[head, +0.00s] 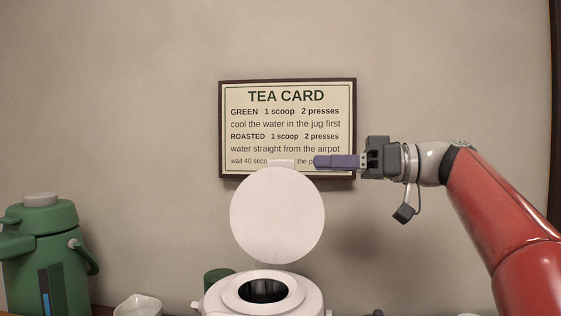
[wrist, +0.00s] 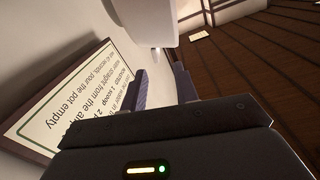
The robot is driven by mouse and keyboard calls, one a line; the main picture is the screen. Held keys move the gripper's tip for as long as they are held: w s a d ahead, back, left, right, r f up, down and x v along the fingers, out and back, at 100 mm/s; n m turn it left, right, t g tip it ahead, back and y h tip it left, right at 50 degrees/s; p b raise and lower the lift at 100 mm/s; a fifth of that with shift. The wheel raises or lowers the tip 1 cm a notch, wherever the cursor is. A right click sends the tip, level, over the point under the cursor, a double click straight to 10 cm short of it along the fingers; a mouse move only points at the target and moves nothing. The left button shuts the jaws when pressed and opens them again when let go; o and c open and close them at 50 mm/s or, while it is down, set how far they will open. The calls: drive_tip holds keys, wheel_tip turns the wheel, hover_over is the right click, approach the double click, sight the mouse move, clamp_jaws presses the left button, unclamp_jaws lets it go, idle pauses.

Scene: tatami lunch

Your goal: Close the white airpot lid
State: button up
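The white airpot (head: 310,297) stands at the bottom centre of the head view, its dark round mouth uncovered. Its round white lid (head: 277,215) stands raised and upright above the mouth, with a small tab at its top edge. My gripper (head: 318,161) is at the right of the lid's top, near the tab, its purple fingers pointing left. In the wrist view the two fingers (wrist: 160,70) stand apart with an empty gap between them. A white part, seemingly the lid (wrist: 148,22), lies just beyond the fingertips. I cannot tell whether they touch it.
A green airpot (head: 45,255) stands at the left.

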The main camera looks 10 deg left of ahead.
sight(285, 161)
drive_tip(key=a, duration=0.5)
drive_tip(key=a+p, duration=0.1)
drive_tip(key=a, duration=0.2)
drive_tip(key=shift+w, duration=0.3)
clamp_jaws()
